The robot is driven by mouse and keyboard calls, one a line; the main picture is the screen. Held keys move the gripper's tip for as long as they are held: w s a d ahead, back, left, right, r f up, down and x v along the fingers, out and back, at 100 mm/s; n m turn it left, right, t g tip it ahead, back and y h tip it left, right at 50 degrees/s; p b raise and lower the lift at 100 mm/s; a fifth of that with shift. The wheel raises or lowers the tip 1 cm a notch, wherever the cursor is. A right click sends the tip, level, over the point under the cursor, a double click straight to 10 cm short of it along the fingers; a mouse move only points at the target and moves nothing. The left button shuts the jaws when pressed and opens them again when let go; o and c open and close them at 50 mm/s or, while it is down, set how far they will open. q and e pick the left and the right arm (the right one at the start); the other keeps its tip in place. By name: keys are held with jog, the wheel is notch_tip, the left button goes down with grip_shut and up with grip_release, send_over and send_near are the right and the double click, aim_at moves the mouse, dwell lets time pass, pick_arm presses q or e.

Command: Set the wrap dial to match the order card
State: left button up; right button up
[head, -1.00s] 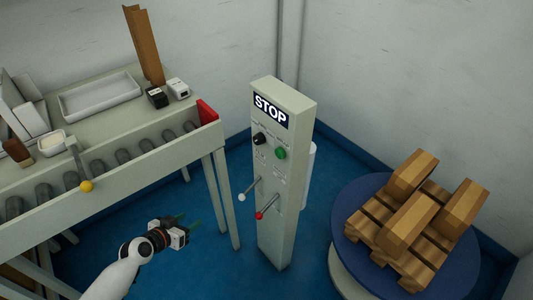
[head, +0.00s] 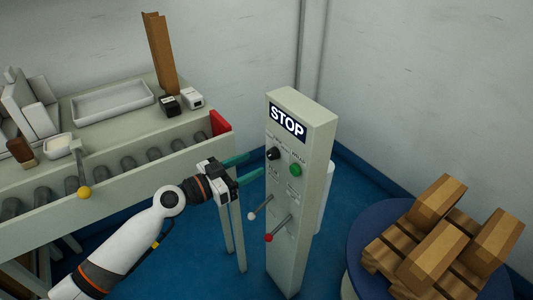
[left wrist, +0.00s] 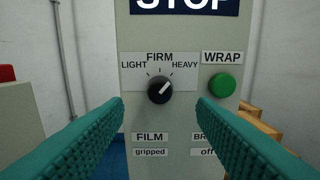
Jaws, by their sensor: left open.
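The wrap dial (head: 273,154) is a black knob on the front of a grey control post (head: 287,230). In the left wrist view the dial (left wrist: 160,90) has a white pointer tilted up and right, towards HEAVY, on a scale reading LIGHT, FIRM, HEAVY. My left gripper (head: 255,164) is open and empty, its teal fingers pointing at the post. In the left wrist view the fingers (left wrist: 160,106) lie on either side of the dial and slightly below it, apart from it. I cannot make out an order card. My right gripper is not in view.
A green WRAP button (left wrist: 222,85) sits right of the dial. Below are a white-tipped lever (head: 252,215) and a red-tipped lever (head: 269,237). A roller conveyor (head: 130,175) stands left; a blue turntable (head: 362,222) with a loaded pallet stands right.

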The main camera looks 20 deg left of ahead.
aim_at(269, 156)
pick_arm(q)
jog(key=p+x, duration=0.1)
jog(key=x, duration=0.5)
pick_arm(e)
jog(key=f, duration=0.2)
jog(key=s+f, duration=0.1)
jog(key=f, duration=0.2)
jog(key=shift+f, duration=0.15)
pick_arm(q)
jog(key=c, duration=1)
